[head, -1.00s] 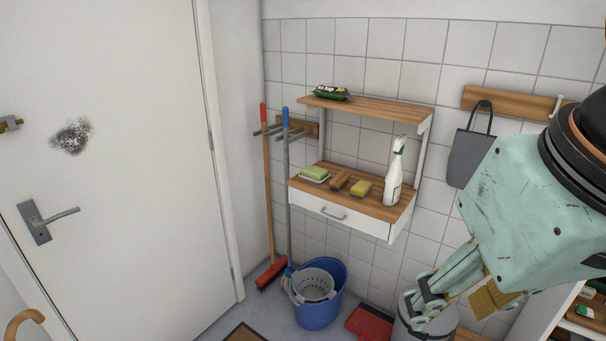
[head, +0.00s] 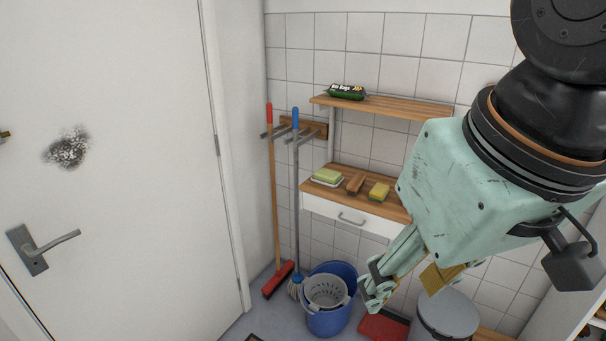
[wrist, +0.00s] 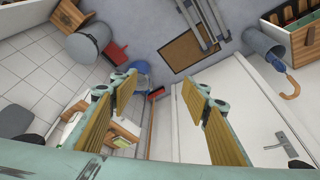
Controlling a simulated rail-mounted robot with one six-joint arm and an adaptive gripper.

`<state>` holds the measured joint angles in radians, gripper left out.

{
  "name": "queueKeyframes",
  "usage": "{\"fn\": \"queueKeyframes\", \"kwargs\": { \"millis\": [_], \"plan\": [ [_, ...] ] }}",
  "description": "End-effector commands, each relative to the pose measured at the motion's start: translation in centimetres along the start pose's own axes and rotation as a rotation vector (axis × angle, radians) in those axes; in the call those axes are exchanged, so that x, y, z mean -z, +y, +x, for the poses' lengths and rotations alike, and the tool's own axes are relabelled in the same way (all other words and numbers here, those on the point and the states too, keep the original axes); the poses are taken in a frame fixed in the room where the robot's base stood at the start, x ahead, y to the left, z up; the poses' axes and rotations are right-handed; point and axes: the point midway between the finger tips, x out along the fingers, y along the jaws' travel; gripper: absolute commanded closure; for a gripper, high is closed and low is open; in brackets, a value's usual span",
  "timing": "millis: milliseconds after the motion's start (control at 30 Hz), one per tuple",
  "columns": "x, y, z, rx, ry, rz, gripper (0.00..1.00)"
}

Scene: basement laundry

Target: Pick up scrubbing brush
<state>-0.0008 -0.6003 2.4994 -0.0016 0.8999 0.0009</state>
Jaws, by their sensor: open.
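The scrubbing brush (head: 356,183) is a small brown wooden block on the lower wooden shelf (head: 395,210) above a white drawer. It lies between a green sponge (head: 327,175) on a white dish and a yellow sponge (head: 379,192). My gripper (wrist: 158,92) is open and empty, with yellow-brown finger pads spread apart. In the head view it hangs below and to the right of the brush, in front of the drawer and apart from it. In the wrist view the shelf is partly covered by the left finger, and I cannot make out the brush there.
An upper shelf (head: 385,106) with a green packet (head: 346,92) overhangs the lower one. A blue bucket (head: 330,325), red dustpan (head: 384,326) and grey bin (head: 445,318) stand below.

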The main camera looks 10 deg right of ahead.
Motion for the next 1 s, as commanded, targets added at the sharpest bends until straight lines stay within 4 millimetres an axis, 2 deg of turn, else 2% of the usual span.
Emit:
{"fn": "queueKeyframes", "kwargs": {
  "millis": [667, 867, 1000],
  "plan": [
    [0.2, 0.0, -0.1, -0.001, 0.000, 0.002, 0.57],
    [1.8, 0.3, -0.4, -0.008, -0.002, 0.016, 0.57],
    [3.9, 0.8, -0.6, -0.018, -0.003, 0.037, 0.57]
  ]
}}
